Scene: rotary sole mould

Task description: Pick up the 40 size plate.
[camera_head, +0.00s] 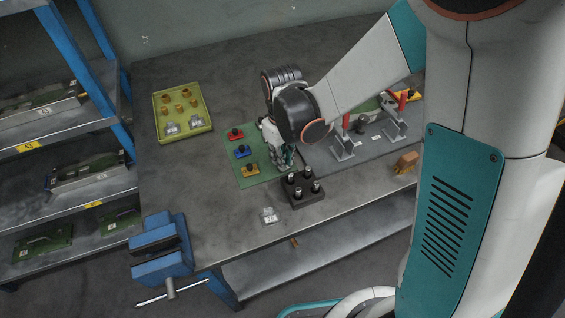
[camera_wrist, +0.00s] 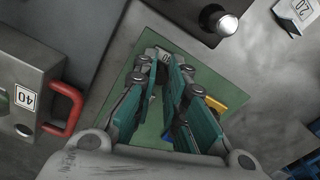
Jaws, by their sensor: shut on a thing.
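My gripper (camera_head: 288,162) points down at the right edge of the green mat (camera_head: 236,177) in the head view. In the wrist view its teal fingers (camera_wrist: 168,72) are closed around a small pale plate (camera_wrist: 164,56). Only a sliver of this plate shows, with a partly hidden label ending in 0. The fingers cover the rest, and I cannot tell whether it touches the mat. The plate is hidden behind the gripper in the head view.
A plate marked 20 (camera_wrist: 299,12) lies on the bench. A black block with metal posts (camera_head: 302,190) stands close to my gripper. A yellow-green tray (camera_head: 190,137) stands left.

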